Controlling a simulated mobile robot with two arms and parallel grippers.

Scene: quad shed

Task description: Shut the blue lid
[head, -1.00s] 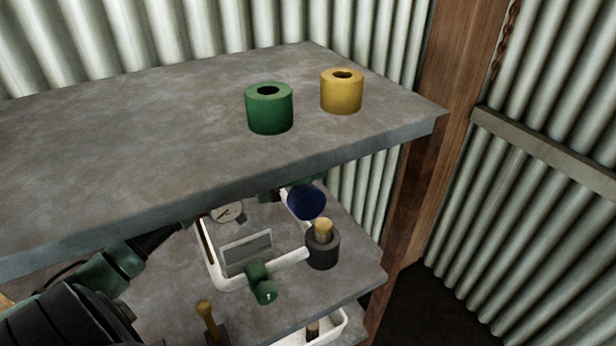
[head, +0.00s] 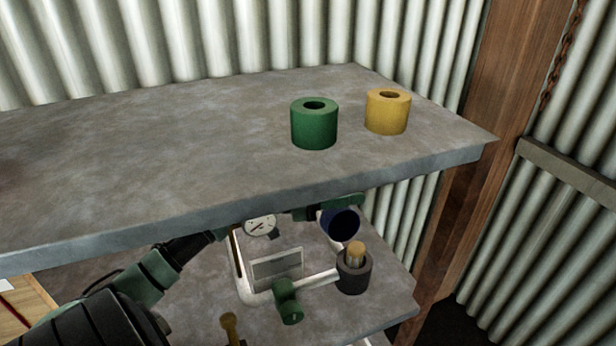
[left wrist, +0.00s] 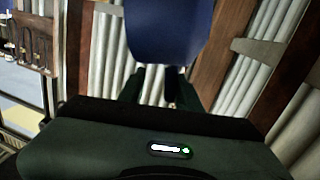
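The blue lid (head: 342,223) shows in the head view under the upper shelf, round and tilted up, above and behind a dark pot (head: 354,274) with yellow-brown pieces in it. Whether the lid joins the pot is hidden. My left gripper (head: 328,207) reaches in under the shelf edge to the lid's upper side. In the left wrist view the lid (left wrist: 168,30) fills the top centre. My left fingers (left wrist: 158,82) are apart, with wall showing between them; their tips are hidden behind the lid, and contact is unclear. My right gripper is out of view.
The upper shelf (head: 200,160) overhangs my left arm and bears a green ring (head: 314,124) and a yellow ring (head: 387,111). On the lower shelf are a gauge (head: 260,226), white piping with a green valve (head: 288,301) and a brass-coloured peg (head: 229,326). A wooden post (head: 520,65) stands right.

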